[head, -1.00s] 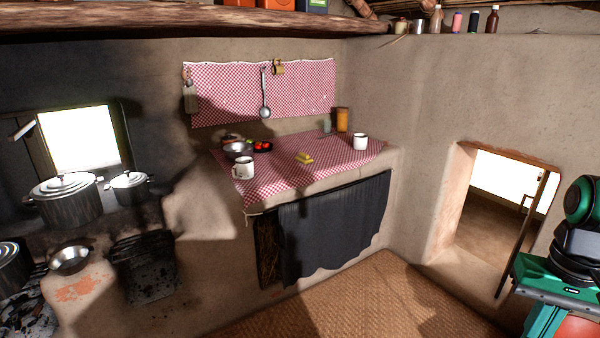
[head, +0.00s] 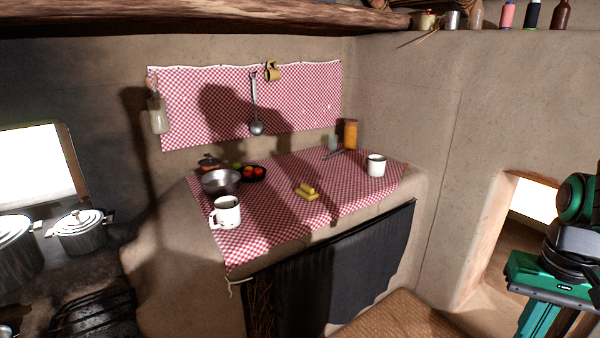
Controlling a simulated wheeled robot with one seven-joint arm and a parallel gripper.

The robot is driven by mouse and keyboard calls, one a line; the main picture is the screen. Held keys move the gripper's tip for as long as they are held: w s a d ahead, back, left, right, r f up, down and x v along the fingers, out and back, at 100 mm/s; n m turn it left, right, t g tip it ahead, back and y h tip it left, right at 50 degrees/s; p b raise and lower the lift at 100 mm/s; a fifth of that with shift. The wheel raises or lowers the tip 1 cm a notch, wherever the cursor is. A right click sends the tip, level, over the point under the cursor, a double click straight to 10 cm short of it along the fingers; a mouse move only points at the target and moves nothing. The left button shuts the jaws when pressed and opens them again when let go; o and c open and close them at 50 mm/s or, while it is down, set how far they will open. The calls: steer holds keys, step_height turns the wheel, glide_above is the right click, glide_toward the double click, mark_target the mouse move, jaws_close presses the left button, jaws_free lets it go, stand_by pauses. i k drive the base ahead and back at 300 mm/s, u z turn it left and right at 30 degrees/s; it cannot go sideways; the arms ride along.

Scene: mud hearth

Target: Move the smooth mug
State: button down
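Two white mugs stand upright on the red-and-white checked cloth (head: 290,215) of the counter. One mug (head: 226,212) is near the left front edge, with its handle to the left and dark spots on its side. The other mug (head: 376,166) is at the right side, looks plainer and has a dark rim. I cannot tell for sure which is the smooth one. Part of my arm, green and black, shows at the right edge, well apart from both mugs. My gripper's fingers are not in view.
A metal bowl (head: 221,181), a dark dish of red items (head: 253,173), a yellow item (head: 307,192) and an orange container (head: 350,134) stand on the counter. A ladle (head: 256,128) hangs behind. Pots (head: 80,231) are at left. Cloth around the right mug is clear.

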mark_target(375, 166)
steer(key=i, duration=1)
steer(key=z, duration=1.05)
steer(key=i, duration=1.65)
steer(key=u, duration=1.25)
